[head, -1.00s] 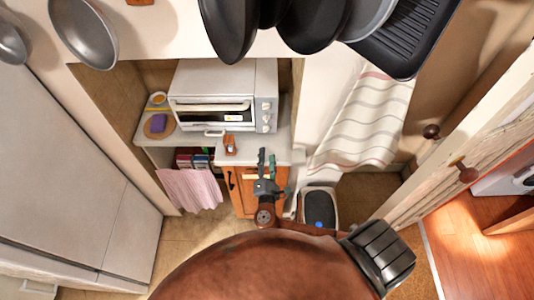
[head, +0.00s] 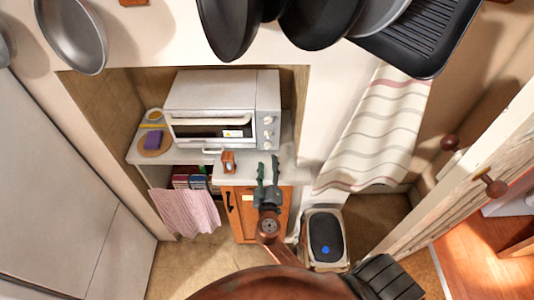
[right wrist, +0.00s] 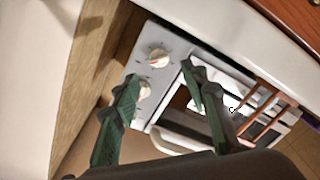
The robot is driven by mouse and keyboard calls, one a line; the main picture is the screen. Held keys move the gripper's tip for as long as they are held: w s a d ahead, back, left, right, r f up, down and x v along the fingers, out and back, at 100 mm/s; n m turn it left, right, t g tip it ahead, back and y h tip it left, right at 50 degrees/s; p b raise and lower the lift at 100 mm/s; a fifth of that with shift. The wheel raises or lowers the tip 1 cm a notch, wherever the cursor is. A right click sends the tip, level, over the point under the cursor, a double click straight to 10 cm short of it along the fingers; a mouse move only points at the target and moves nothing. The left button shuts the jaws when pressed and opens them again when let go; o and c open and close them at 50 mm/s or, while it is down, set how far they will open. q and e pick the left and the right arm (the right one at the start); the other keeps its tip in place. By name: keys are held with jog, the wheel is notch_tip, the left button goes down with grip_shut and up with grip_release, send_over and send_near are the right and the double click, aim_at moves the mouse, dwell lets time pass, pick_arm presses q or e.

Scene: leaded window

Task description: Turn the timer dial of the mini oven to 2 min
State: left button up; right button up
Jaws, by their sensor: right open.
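The white mini oven (head: 210,91) stands on the counter in the alcove, its front facing me. Its control panel (head: 268,102) at the right of the door carries round pale dials, one above another. The right wrist view shows two dials, one (right wrist: 158,57) with a small reddish mark and another (right wrist: 143,91) partly behind a finger. I cannot read their markings or tell which is the timer. My right gripper (head: 268,163) is open and empty, apart from the oven, just below the panel in the head view. Its green fingers (right wrist: 160,75) straddle the panel in the right wrist view.
A small brown-framed object (head: 228,162) stands on the counter near the gripper. A purple sponge (head: 152,139) lies on a round board at the left. Dark pans (head: 228,30) hang above. A pedal bin (head: 325,236) and a striped towel (head: 375,135) are to the right.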

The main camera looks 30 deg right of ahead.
aim_at(268, 148)
jog(key=p+x, duration=0.1)
jog(key=x, duration=0.5)
jog(key=shift+w+r, duration=0.1)
jog(key=shift+r, duration=0.05)
jog(key=shift+w+d, duration=0.35)
jog(key=shift+w, duration=0.2)
jog(key=shift+c, duration=0.6)
grip_shut()
jog(key=m+b, duration=0.1)
jog(key=b, duration=0.1)
jog(key=shift+f+b, duration=0.25)
jog(key=shift+b, duration=0.1)
jog(key=shift+r, duration=0.2)
jog(key=shift+o, duration=0.6)
grip_release()
